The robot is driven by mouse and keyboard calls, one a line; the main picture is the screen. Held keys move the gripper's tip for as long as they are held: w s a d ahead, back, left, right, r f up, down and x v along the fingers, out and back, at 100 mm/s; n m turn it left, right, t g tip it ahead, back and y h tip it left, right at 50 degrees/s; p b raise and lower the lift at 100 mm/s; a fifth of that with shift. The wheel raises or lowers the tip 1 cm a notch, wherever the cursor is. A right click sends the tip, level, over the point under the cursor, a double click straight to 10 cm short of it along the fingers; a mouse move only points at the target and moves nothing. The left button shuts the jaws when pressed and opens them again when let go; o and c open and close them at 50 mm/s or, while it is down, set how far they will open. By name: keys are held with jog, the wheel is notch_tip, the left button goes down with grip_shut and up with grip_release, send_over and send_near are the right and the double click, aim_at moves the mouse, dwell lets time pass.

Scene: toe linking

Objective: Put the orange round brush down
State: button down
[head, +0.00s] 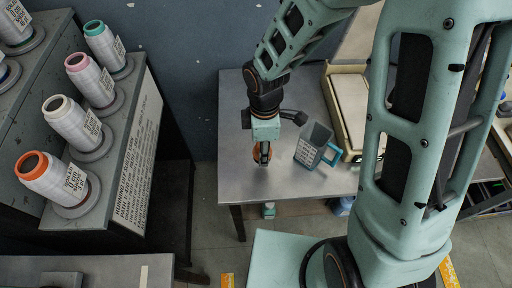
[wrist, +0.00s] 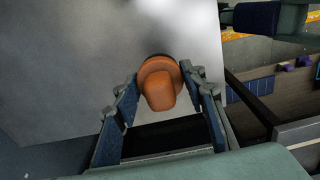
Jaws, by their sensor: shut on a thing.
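The orange round brush (wrist: 160,85) is between the two fingers of my gripper (wrist: 163,98) in the wrist view, with its rounded end toward the camera. My gripper is shut on it. In the head view my gripper (head: 263,153) points down over the grey metal table (head: 225,110), and a small part of the orange brush (head: 256,152) shows beside the fingers. Whether the brush touches the table top cannot be told.
A cream tray (head: 351,105) lies farther right. Thread cones, one with an orange top (head: 62,182), stand on a rack at left. The table's left part is clear.

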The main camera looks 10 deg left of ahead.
aim_at(254, 151)
jog(key=shift+w+a+f, duration=0.2)
jog(key=shift+a+f, duration=0.4)
jog(key=shift+f, duration=0.15)
jog(key=shift+w+a+f, duration=0.15)
jog(key=shift+a+f, duration=0.45)
jog(key=shift+f, duration=1.55)
jog(key=shift+f+b, duration=0.25)
jog(key=shift+b, duration=0.1)
jog(key=c, duration=1.2)
grip_release()
jog(key=shift+r, duration=0.1)
notch_tip(254, 151, up, 12)
jog(key=shift+d+r+p, duration=0.1)
jog(key=shift+r+p, duration=0.1)
jog(key=shift+p, duration=0.5)
